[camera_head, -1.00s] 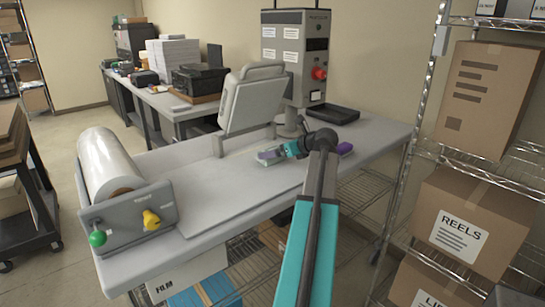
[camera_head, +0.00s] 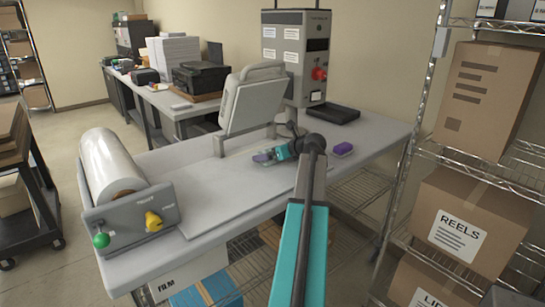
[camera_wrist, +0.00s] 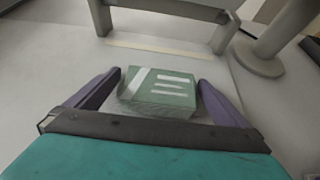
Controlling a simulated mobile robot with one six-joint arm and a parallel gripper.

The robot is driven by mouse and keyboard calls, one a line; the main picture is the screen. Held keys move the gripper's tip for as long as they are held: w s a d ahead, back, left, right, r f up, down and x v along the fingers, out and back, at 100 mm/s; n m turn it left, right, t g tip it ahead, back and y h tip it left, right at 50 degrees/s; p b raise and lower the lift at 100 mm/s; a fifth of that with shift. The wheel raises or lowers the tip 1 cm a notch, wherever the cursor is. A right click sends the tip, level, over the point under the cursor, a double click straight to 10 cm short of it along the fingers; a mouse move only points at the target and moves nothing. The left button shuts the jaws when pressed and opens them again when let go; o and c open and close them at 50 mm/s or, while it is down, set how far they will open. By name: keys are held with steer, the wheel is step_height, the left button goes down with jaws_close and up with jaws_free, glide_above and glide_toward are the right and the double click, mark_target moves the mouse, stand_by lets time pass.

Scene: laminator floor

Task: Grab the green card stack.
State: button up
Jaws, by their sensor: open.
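The green card stack (camera_wrist: 158,93) is a small block with white stripes on top, lying on the grey worktable (camera_head: 215,192). In the wrist view it sits between the two purple fingers of my gripper (camera_wrist: 160,92). The fingers are open, with a gap visible on each side of the stack. In the head view my gripper (camera_head: 266,157) is low over the table below the tilted grey panel. There the stack is small and mostly hidden by my gripper.
A purple block (camera_head: 343,149) lies on the table right of my arm. A black tray (camera_head: 334,114) sits behind it. The tilted grey panel (camera_head: 253,97) and a control box (camera_head: 297,55) stand at the back. A film roll (camera_head: 110,166) is at the left end.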

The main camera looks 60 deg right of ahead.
steer(key=c, duration=1.2)
steer(key=shift+r, duration=0.1)
steer(key=shift+r+b, duration=0.6)
steer(key=shift+r, duration=0.9)
steer(key=shift+s+a+r, duration=0.15)
steer(key=shift+s, duration=0.1)
steer(key=s+a+b, duration=0.1)
steer(key=s+a, duration=0.1)
steer(key=s, duration=0.2)
steer(key=s+a+r+b, duration=0.1)
steer(key=s+a, duration=0.2)
steer(key=s, duration=0.2)
steer(key=s+a+b, duration=0.1)
steer(key=s+a, duration=0.1)
steer(key=s, duration=0.2)
steer(key=shift+s+a+r, duration=0.25)
steer(key=shift+a+r, duration=0.05)
